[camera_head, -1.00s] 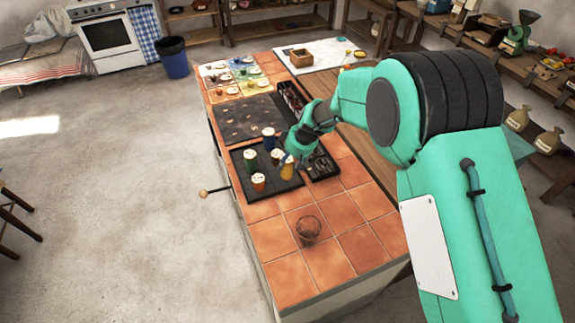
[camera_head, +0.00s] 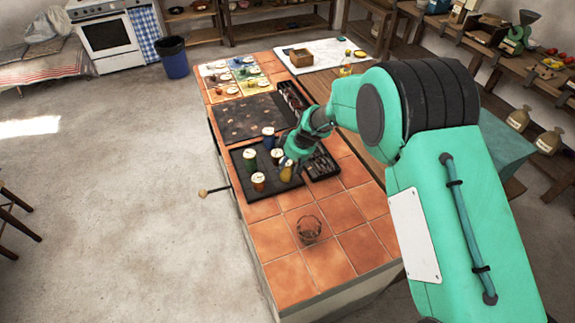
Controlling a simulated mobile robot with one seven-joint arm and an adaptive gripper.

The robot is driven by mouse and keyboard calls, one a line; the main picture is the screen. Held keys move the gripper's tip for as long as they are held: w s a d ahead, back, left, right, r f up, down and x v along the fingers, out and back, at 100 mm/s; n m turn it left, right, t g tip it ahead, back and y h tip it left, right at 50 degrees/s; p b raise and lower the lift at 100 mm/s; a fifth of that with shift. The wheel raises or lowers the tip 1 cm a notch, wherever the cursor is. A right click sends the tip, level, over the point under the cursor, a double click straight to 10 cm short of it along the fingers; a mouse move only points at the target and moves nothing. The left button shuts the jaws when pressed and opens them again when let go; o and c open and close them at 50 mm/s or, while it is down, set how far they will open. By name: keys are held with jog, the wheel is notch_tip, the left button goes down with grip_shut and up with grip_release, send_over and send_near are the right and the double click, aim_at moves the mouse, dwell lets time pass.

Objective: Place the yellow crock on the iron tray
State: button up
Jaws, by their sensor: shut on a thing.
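The yellow crock (camera_head: 286,173) is at the right side of the dark iron tray (camera_head: 274,187). My gripper (camera_head: 290,160) comes down from the right and is shut on the crock, covering part of its top. The crock looks upright and over the tray; I cannot tell whether its base touches the tray. On the tray stand a green crock (camera_head: 250,162), an orange-red crock (camera_head: 258,182) and a blue crock (camera_head: 269,138), all with pale lids. Another pale-lidded crock (camera_head: 277,156) stands just beside the yellow one.
A dark slab (camera_head: 245,118) lies behind the tray. A compartmented dark box (camera_head: 320,165) lies right of it. A clear glass (camera_head: 308,229) stands on the bare front tiles.

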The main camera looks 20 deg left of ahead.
jog(key=shift+f, duration=0.1)
dwell(0.3)
jog(key=o, duration=1.5)
jog(key=shift+v, duration=0.75)
jog(key=p+v, duration=0.1)
jog(key=v, duration=0.9)
jog(key=shift+d+r, duration=0.1)
jog(key=shift+r, duration=0.3)
